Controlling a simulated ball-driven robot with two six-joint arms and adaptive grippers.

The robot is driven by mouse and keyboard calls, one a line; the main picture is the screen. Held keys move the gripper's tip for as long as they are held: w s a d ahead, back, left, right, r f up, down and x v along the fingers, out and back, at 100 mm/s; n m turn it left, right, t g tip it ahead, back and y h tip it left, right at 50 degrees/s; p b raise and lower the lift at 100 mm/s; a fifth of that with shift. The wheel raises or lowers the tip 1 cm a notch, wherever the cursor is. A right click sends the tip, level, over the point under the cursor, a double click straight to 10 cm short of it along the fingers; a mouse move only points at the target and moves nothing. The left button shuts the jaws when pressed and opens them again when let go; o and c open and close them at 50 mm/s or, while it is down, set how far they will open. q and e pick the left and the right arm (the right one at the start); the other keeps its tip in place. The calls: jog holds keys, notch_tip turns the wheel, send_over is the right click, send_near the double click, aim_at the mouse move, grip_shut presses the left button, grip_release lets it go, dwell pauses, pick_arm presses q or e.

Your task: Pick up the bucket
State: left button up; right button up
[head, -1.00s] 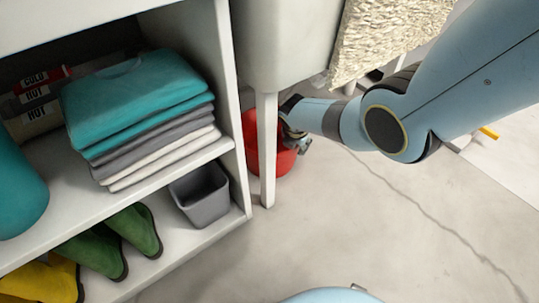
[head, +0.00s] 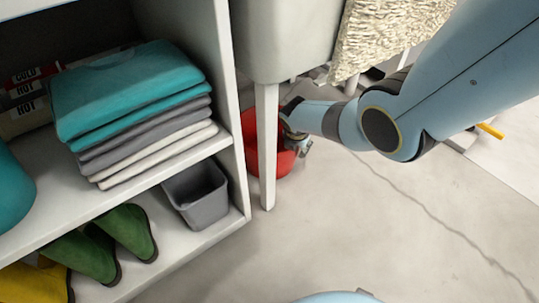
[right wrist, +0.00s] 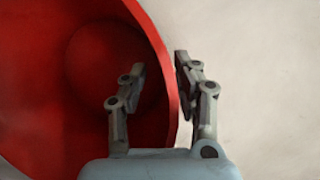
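The red bucket (head: 285,162) stands on the floor behind a white leg of the sink, which hides part of it. In the right wrist view the bucket's open top (right wrist: 50,90) fills the left side, and I look down into it. My right gripper (head: 301,146) is at the bucket's right side. In the right wrist view my right gripper (right wrist: 160,66) straddles the rim, one finger over the inside and one outside. The fingers are partly spread, with a gap showing between the inner finger and the rim. My left gripper is not in view.
The white sink leg (head: 267,150) stands right in front of the bucket, under the grey sink (head: 285,40). A shelf unit (head: 232,170) with folded towels (head: 135,100), a grey bin (head: 198,195) and green shoes (head: 130,230) is at left. The floor (head: 370,230) at front right is clear.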

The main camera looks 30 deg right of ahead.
grip_shut()
dwell(0.6)
